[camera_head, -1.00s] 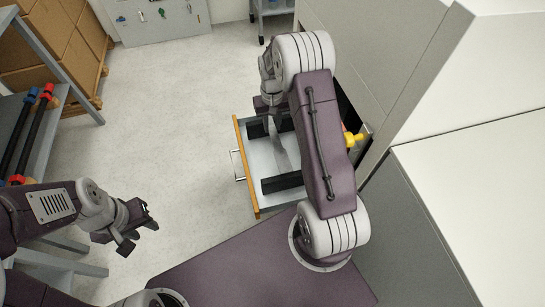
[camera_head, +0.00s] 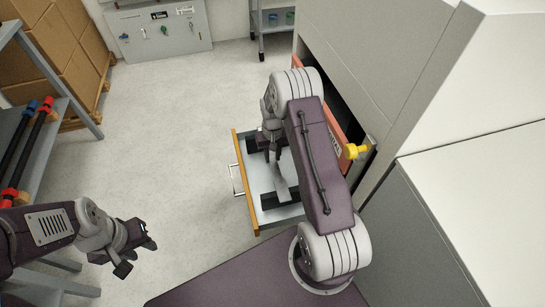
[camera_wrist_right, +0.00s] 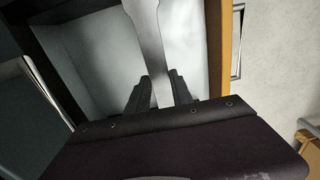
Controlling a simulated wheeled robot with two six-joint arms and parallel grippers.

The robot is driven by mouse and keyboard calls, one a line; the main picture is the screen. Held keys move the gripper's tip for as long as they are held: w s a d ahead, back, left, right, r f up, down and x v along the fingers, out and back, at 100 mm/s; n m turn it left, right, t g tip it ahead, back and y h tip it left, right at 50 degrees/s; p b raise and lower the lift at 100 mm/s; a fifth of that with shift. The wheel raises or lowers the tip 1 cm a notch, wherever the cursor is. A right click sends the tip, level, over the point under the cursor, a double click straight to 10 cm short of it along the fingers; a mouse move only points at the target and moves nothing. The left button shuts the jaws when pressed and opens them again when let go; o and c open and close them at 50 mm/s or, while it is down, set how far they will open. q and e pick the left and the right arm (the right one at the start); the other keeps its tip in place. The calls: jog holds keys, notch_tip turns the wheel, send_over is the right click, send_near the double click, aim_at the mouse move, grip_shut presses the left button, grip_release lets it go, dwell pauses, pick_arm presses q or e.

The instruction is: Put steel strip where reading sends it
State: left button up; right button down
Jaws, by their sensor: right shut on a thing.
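The steel strip (camera_wrist_right: 148,35) is a flat grey bar with a wider end, held between the two dark fingers of my right gripper (camera_wrist_right: 160,90). In the head view the strip (camera_head: 287,168) hangs from my right gripper (camera_head: 272,153), over the open drawer. The drawer has an orange-edged front (camera_head: 241,185) and a pale floor with dark blocks (camera_head: 281,199). I cannot tell whether the strip touches the drawer floor. My left gripper (camera_head: 138,252) is open and empty, over the floor at the lower left. My right arm hides part of the drawer.
A grey cabinet (camera_head: 370,60) stands right of the drawer, with a yellow knob (camera_head: 355,151) and a reddish panel (camera_head: 330,100) at its opening. A shelf with dark bars (camera_head: 30,145) is at the left, near cardboard boxes (camera_head: 65,50). Floor left of the drawer is clear.

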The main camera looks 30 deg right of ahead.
aim_at(272, 160)
jog(key=shift+r, duration=0.1)
jog(key=c, duration=1.1)
grip_release()
jog(key=shift+s, duration=0.1)
notch_tip(272, 160, up, 12)
jog(key=p, duration=0.3)
jog(key=s+a+r, duration=0.2)
jog(key=s+a, duration=0.1)
jog(key=s, duration=0.3)
jog(key=s+a+r+n, duration=0.1)
jog(key=s+a, duration=0.3)
jog(key=s, duration=0.2)
jog(key=s+a+r+n+t, duration=0.1)
jog(key=s+a+r, duration=0.1)
jog(key=s+a, duration=0.2)
jog(key=shift+s+r, duration=0.15)
jog(key=shift+s, duration=0.45)
jog(key=shift+s+r, duration=0.15)
jog(key=shift+s, duration=0.45)
